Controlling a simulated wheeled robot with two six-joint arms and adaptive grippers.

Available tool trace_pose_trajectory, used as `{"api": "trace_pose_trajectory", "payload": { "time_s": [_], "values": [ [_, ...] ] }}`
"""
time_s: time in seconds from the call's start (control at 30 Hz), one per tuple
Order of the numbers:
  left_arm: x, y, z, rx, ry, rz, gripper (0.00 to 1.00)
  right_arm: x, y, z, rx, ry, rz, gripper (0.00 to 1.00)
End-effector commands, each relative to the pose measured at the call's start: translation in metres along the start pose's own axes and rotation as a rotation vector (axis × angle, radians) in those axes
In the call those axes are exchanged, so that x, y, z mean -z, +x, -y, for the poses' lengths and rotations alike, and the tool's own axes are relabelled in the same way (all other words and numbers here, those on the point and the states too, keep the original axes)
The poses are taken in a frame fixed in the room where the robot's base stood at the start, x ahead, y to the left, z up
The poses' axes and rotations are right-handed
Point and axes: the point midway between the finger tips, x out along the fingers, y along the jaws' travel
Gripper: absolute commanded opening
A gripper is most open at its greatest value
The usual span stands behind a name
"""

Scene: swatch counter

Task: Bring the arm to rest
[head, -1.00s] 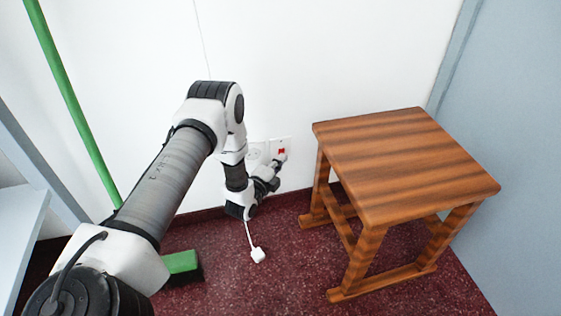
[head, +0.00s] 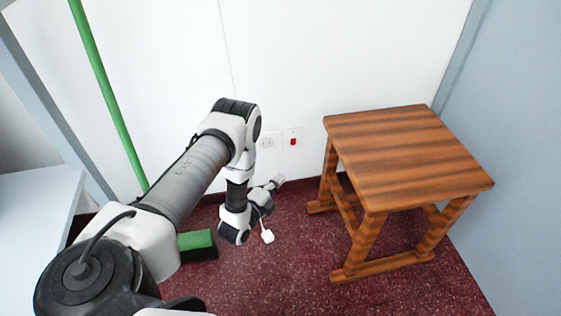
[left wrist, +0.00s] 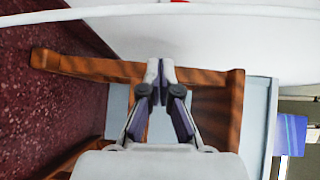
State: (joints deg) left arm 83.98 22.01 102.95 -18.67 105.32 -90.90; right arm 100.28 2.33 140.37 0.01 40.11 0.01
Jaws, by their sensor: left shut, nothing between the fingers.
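My left gripper (head: 278,181) is shut and empty. In the head view it is low in front of the white wall, below the wall plates and left of the wooden stool. In the left wrist view its closed fingertips (left wrist: 160,66) show in front of the stool (left wrist: 90,66). My left arm reaches in from the lower left of the head view, bent at the elbow. My right gripper is in neither view.
The striped wooden stool (head: 405,150) stands at right. The wall has a socket (head: 267,143) and a red switch (head: 293,139). A green broom (head: 197,240) leans at left beside a pale shelf (head: 35,215).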

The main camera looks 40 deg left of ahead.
Motion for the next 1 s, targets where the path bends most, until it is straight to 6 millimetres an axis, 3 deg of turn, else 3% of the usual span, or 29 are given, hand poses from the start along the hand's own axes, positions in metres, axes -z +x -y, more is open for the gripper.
{"api": "trace_pose_trajectory", "payload": {
  "time_s": [0.33, 0.43, 0.57, 0.63, 0.7, 0.8, 1.0],
  "values": [
    [0.0, 0.001, 0.001, 0.0, 0.0, 0.0, 0.0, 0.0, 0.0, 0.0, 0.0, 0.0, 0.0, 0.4],
    [0.004, 0.006, 0.013, 0.016, -0.001, -0.007, 0.0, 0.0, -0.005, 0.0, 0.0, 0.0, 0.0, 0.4],
    [0.037, 0.022, 0.051, 0.044, -0.013, -0.059, 0.0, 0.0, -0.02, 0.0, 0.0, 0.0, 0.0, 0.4],
    [0.073, 0.018, 0.073, -0.02, -0.034, -0.099, 0.0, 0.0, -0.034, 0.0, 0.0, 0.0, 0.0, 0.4],
    [0.109, -0.005, 0.067, -0.244, -0.16, -0.108, 0.0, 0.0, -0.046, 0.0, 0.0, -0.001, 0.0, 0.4],
    [0.131, -0.059, 0.039, -0.579, -0.401, -0.008, 0.0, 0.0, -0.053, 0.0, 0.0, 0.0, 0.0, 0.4],
    [0.131, -0.182, 0.002, -1.033, -0.776, 0.427, 0.0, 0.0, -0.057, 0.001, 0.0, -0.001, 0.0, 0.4]
  ]
}}
